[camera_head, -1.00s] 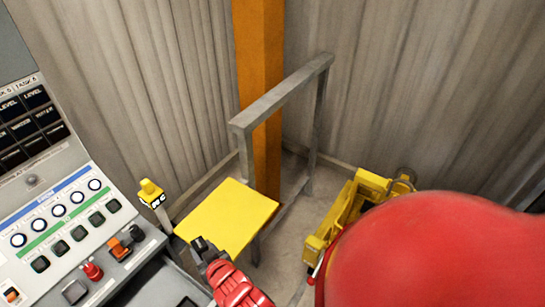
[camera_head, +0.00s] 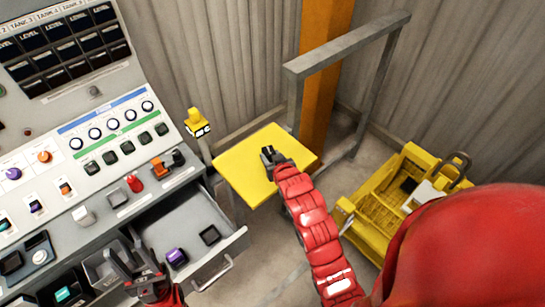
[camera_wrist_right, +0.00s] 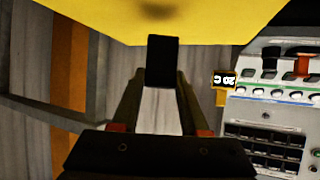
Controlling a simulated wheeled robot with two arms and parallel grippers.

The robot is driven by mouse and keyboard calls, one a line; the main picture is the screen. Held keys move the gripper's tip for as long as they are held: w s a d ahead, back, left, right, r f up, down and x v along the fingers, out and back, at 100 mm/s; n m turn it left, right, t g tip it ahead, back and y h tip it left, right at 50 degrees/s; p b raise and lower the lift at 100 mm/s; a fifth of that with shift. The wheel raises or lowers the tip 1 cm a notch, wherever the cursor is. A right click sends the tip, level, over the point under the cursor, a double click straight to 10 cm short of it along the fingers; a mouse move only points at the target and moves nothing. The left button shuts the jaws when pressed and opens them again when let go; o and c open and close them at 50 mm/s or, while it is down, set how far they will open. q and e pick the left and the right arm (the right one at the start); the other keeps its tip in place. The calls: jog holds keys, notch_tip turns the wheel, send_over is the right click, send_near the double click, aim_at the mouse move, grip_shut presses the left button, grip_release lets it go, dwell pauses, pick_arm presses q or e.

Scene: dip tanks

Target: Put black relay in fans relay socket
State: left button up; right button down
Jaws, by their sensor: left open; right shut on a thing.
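My right gripper (camera_head: 271,158) is shut on the black relay (camera_wrist_right: 162,62) and holds it over the yellow plate (camera_head: 238,178). In the right wrist view the relay stands out between the fingertips (camera_wrist_right: 161,90), and the yellow plate (camera_wrist_right: 110,20) fills the top. My left gripper (camera_head: 142,276) is open and empty by the open drawer (camera_head: 228,244) of the control console. A purple block (camera_head: 177,257) and a black block (camera_head: 209,236) are in the drawer. I cannot tell which place is the fans relay socket; no label for it is readable.
The console panel (camera_head: 120,105) with knobs, buttons and dark level displays (camera_head: 58,45) stands at the left. A small yellow-topped display post (camera_head: 197,123) is beside the plate. A grey rail (camera_head: 345,45) and yellow machine (camera_head: 395,200) stand at the right.

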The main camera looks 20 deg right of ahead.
jog(key=shift+w+d+f, duration=0.1)
jog(key=shift+w+d, duration=0.25)
jog(key=shift+w, duration=0.3)
jog(key=shift+w+d, duration=0.15)
jog(key=shift+w, duration=0.05)
notch_tip(320, 180, down, 3)
jog(key=shift+p, duration=1.1)
jog(key=shift+f, duration=0.3)
jog(key=shift+f, duration=0.1)
jog(key=shift+f, duration=0.15)
jog(key=shift+c, duration=2.1)
grip_release()
